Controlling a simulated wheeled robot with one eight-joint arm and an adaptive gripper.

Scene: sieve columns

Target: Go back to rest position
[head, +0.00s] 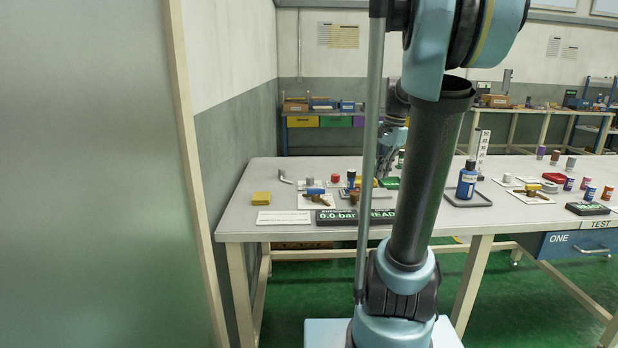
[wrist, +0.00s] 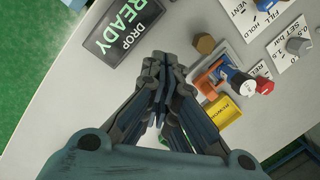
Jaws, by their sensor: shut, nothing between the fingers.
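In the wrist view my gripper (wrist: 163,72) is shut with nothing between its fingers, above the light bench top (wrist: 60,100). Its fingertips are just below a black sign reading DROP READY (wrist: 122,32). In the head view my gripper (head: 386,160) is over the bench, partly hidden behind my own arm. Its fingers show only small and dark there.
The bench holds a yellow block (head: 261,199), a black display (head: 340,217) and a blue bottle (head: 467,181) on a grey tray. The wrist view shows a yellow bin (wrist: 218,122) and a brown knob (wrist: 206,43). A partition (head: 90,170) stands at left.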

